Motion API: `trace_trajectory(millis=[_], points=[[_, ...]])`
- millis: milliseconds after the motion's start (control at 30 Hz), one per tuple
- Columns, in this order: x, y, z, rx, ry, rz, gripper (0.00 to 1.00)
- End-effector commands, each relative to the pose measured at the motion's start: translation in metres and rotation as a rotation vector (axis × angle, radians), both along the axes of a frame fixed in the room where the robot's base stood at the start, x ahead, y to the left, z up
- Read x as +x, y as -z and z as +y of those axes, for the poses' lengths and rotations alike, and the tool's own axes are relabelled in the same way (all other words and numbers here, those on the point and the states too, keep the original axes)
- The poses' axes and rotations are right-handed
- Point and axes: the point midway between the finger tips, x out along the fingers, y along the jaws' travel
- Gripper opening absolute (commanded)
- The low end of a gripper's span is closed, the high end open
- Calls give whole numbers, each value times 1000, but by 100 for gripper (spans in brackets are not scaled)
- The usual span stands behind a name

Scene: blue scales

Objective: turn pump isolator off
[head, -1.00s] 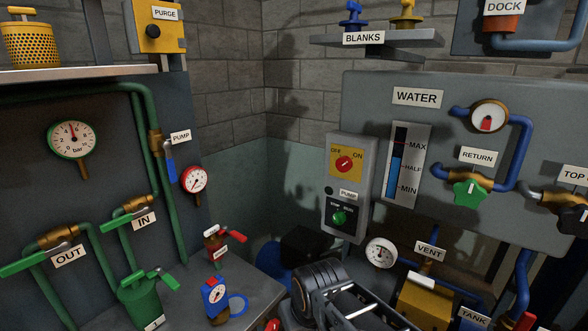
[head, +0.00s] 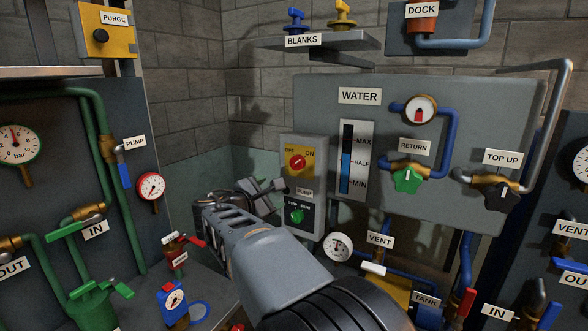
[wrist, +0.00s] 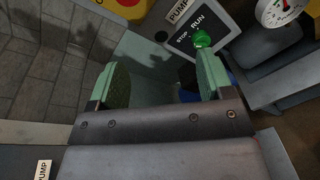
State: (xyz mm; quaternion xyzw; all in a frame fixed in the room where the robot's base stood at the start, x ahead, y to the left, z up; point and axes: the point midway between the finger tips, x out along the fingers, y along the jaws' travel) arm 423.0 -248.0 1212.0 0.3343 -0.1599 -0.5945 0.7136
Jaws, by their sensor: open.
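The red isolator knob (head: 297,162) sits on a yellow plate marked OFF and ON, on the upper part of a grey control box (head: 317,180). I cannot tell clearly which mark it points to. A green knob (head: 296,215) is below it; the wrist view shows it by a STOP and RUN label (wrist: 188,36). My gripper (head: 262,190) is open and empty, just left of the box in the head view. In the wrist view its two pads (wrist: 163,82) are apart, with the green knob near the right pad. Only an edge of the yellow plate (wrist: 127,9) shows there, at the top.
The water panel with its level gauge (head: 352,160) and green RETURN valve (head: 408,179) is right of the box. A shelf of blanks (head: 315,44) is above. A round dial (head: 338,246) is below right. A blue-and-red bench device (head: 173,302) stands lower left.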

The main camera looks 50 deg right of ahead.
Motion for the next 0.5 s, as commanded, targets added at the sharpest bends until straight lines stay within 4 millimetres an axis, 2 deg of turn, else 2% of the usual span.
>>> trace_trajectory(millis=[200, 367, 500], points=[[14, -26, -19, -180, -6, 98, 74], [20, -31, -40, -206, -4, 114, 74], [26, -31, -66, -203, -3, 113, 74]])
